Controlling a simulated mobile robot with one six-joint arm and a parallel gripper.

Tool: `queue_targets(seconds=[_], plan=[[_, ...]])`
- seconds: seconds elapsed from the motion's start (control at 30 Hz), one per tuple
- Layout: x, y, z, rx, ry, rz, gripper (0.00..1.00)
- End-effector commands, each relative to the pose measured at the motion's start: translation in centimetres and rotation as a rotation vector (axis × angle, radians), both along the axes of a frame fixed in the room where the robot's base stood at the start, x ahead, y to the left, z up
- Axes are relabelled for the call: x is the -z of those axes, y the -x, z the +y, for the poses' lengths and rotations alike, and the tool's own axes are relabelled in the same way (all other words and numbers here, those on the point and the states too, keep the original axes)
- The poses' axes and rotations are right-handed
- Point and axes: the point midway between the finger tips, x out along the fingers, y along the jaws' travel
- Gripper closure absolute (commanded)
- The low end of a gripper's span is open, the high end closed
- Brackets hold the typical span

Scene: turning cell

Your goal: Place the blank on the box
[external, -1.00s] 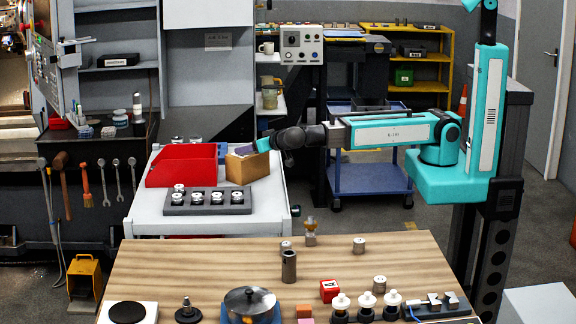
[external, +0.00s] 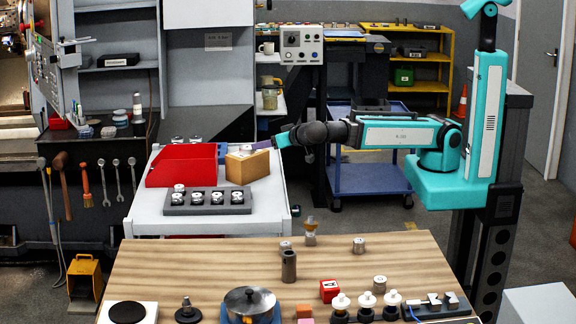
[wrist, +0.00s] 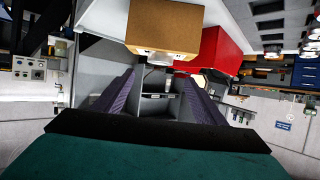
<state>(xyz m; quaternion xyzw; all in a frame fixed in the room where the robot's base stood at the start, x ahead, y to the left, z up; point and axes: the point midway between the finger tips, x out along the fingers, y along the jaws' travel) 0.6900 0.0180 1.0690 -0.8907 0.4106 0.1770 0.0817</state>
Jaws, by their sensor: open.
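A small pale metallic piece, seemingly the blank (external: 245,149), rests at the top of the tan box (external: 249,168). The box stands on the white cart (external: 270,217), right of a red bin. My gripper (external: 262,144) is just right of and about level with the box top, with its purple fingers toward it. In the wrist view my gripper's fingers (wrist: 157,92) are spread with a clear gap between them. The box (wrist: 165,25) is beyond them at the top of that view, with a small pale part by its lower edge. The blank's exact pose is too small to tell.
The red bin (external: 182,166) stands close left of the box. A dark tray (external: 207,209) of several metal pieces lies in front. The wooden table (external: 210,262) nearer the camera holds several metal cylinders and fixtures. Open space lies right of the cart.

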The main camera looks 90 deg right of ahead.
Motion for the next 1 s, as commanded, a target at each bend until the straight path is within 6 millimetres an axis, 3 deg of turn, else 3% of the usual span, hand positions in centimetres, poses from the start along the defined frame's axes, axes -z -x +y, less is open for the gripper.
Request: queue_targets(seconds=[0.23,1.0], plan=[[-0.59,0.95,1.06,0.0,-0.001,-0.001,0.35],[-0.47,1.11,1.03,0.004,0.004,0.011,0.35]])
